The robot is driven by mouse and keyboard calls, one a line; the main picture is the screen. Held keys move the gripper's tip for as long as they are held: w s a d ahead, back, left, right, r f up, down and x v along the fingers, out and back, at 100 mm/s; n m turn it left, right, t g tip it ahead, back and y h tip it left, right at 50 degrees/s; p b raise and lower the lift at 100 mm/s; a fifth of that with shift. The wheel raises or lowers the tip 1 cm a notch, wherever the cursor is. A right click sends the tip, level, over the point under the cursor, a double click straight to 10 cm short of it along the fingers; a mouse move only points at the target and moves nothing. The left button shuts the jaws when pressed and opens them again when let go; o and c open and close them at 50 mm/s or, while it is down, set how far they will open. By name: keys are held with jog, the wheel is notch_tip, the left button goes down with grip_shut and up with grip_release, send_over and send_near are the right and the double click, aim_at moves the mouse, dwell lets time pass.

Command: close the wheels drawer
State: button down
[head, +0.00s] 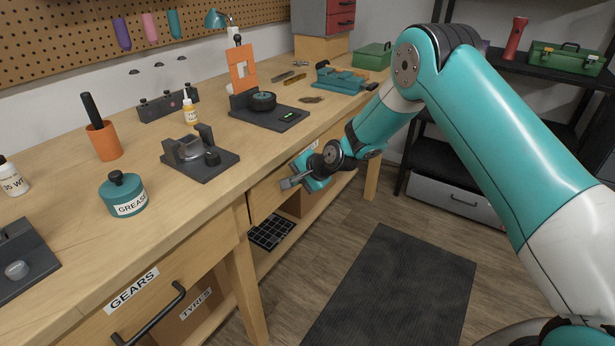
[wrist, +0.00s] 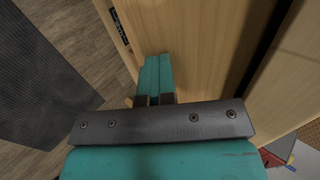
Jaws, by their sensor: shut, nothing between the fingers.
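The wheels drawer's wooden front (head: 266,196) is under the bench top, right of the bench leg, in the head view. My arm hides most of it, its handle is not seen, and only part of a white label shows above my wrist. I cannot tell how far it stands out. My gripper (head: 288,183) is shut and empty, close in front of this drawer. In the wrist view the teal fingers (wrist: 155,72) are together beside a pale wooden panel (wrist: 205,45). I cannot tell whether they touch it.
The gears drawer (head: 165,300) with a black handle is at the lower left. A grease pot (head: 124,196), a grey fixture (head: 200,155) and other parts stand on the bench top. A dark mat (head: 390,290) lies on the clear floor at the right.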

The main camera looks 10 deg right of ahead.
jog(key=s+d+f+v, duration=0.1)
jog(key=f+v, duration=0.1)
jog(key=v, duration=1.1)
jog(key=s+a+r+n+g+p, duration=0.2)
jog(key=s+a+r+n, duration=0.15)
jog(key=s+r, duration=0.45)
jog(key=s+a+r+n+g+p, duration=0.1)
jog(key=s+a+r+n+g, duration=0.15)
jog(key=s+r+n, duration=0.4)
jog(key=s+r+n+g+h+p, duration=0.1)
jog(key=s+r+n, duration=0.2)
jog(key=s, duration=0.7)
jog(key=s+r+n+g+h+p, duration=0.1)
jog(key=s+r+n, duration=0.2)
jog(key=s, duration=0.7)
jog(key=shift+s+d+r+n, duration=0.15)
jog(key=shift+s+r+n, duration=0.2)
jog(key=shift+r, duration=0.6)
